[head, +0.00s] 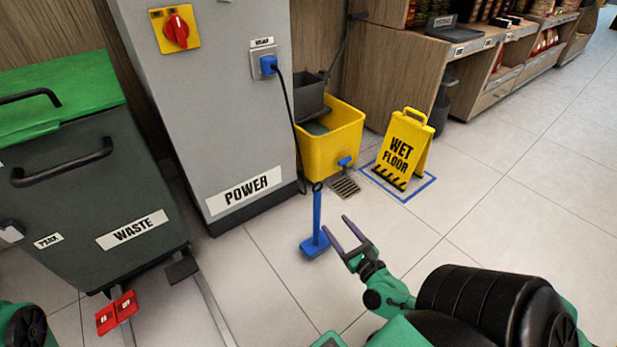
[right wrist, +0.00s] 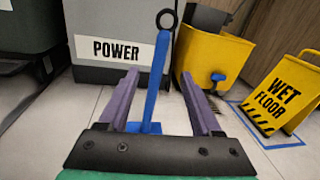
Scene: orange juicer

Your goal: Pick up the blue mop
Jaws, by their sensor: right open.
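The blue mop (head: 317,215) stands upright on the floor in the middle of the head view, with a flat blue base and a dark ring at its top. My right gripper (head: 341,232) is open just to the right of the mop in that view. In the right wrist view the mop's blue handle (right wrist: 155,82) shows between the two purple fingers of the right gripper (right wrist: 158,88), apart from both. Its base lies beyond the fingers. My left gripper is not in view; only a bit of my left arm shows at the lower left corner.
A yellow mop bucket (head: 330,145) stands behind the mop, beside a floor drain (head: 345,187). A yellow wet floor sign (head: 404,150) is to its right. A grey power cabinet (head: 215,110) and green-lidded waste bin (head: 80,170) stand left. Floor at right is clear.

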